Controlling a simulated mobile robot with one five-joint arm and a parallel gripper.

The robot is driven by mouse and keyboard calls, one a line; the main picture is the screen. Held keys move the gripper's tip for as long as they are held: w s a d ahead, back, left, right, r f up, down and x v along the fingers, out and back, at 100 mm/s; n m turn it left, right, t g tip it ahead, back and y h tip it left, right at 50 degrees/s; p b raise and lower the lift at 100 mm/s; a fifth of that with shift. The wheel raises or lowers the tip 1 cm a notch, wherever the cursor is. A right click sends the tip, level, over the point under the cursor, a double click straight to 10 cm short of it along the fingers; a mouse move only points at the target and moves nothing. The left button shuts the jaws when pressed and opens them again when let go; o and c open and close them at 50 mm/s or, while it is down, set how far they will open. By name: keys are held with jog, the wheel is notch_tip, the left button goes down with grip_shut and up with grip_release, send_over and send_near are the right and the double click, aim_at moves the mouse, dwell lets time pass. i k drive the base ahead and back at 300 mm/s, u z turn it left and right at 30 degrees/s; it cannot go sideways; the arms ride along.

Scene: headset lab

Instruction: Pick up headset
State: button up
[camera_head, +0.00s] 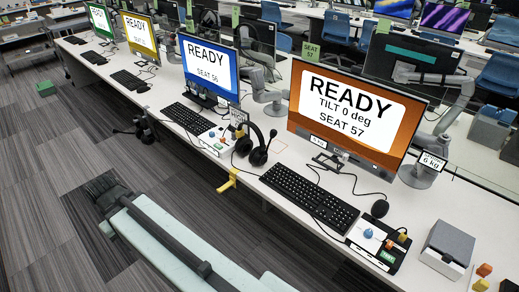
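A black headset (259,148) stands on the white desk, left of the orange seat 57 monitor and near the desk's front edge. Another dark headset-like item (142,130) hangs at the desk edge farther left, by seat 56. My gripper (103,190) is the dark end of my pale green arm, low over the carpet at the left. It is well apart from both headsets. Its fingers are too small and dark to tell open from shut.
The orange monitor (346,117) and black keyboard (309,194) are right of the headset. A yellow hook (229,181) juts from the desk edge below it. A small board with coloured blocks (218,138) lies left. The carpeted aisle (60,135) has free room; a green box (45,88) stands there.

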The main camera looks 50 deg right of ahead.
aim_at(258, 157)
jog(key=z, duration=0.2)
jog(key=i, duration=1)
jog(key=z, duration=0.05)
